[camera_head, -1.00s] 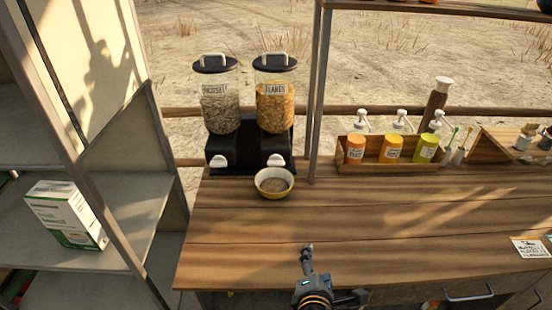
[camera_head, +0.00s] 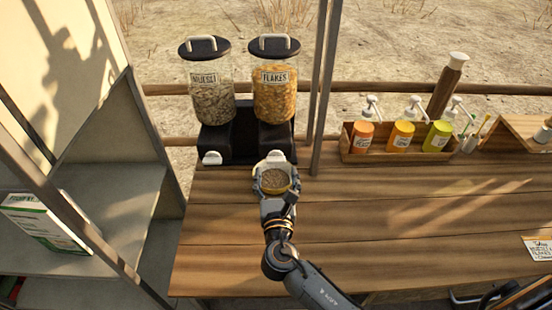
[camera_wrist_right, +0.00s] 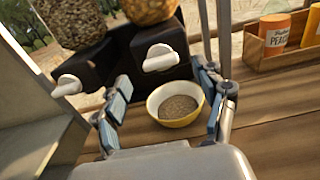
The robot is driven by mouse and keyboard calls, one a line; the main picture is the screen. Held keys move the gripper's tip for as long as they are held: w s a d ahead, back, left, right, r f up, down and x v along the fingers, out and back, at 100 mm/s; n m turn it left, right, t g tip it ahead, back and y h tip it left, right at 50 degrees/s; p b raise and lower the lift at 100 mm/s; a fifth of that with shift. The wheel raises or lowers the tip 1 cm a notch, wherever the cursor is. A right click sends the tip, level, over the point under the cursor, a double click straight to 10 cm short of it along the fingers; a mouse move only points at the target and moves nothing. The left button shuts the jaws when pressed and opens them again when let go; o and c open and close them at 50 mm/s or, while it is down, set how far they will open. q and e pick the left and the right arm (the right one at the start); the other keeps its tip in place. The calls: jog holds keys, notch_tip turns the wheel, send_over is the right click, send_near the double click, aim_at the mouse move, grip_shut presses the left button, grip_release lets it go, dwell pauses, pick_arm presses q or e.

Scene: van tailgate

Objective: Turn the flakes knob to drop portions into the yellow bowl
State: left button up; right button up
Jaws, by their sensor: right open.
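The flakes dispenser (camera_head: 275,95) holds orange flakes and stands right of the muesli dispenser (camera_head: 210,95) on a black base. Its white flakes knob (camera_wrist_right: 160,57) is on the base front; it also shows in the head view (camera_head: 276,156). The yellow bowl (camera_wrist_right: 176,119), white inside with brown contents, stands on the counter below that knob; it also shows in the head view (camera_head: 275,193). My right gripper (camera_wrist_right: 165,83) is open, its fingers on either side of the bowl; I cannot tell whether they touch it. In the head view my right gripper (camera_head: 274,178) partly covers the bowl. My left gripper is not in view.
The muesli knob (camera_wrist_right: 67,85) is to the left. A metal post (camera_head: 324,90) rises just right of the dispensers. A wooden crate (camera_head: 400,155) with several pump bottles stands further right. A shelf unit (camera_head: 115,185) is on the left. The counter's middle is clear.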

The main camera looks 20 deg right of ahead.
aim_at(276, 163)
jog(key=x, duration=0.3)
jog(key=shift+w+d+r+p, duration=0.1)
jog(key=shift+w+p, duration=0.2)
jog(key=shift+w, duration=0.05)
jog(key=shift+w+d, duration=0.1)
jog(key=shift+w, duration=0.3)
jog(key=shift+s, duration=0.1)
jog(key=c, duration=1.2)
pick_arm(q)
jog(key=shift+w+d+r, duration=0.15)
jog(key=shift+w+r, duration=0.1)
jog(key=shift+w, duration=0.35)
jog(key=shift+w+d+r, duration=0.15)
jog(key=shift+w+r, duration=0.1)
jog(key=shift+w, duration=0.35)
pick_arm(e)
jog(key=shift+o, duration=0.2)
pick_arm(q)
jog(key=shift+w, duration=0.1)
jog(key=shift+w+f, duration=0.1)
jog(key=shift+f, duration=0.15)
pick_arm(e)
jog(key=shift+m, duration=0.4)
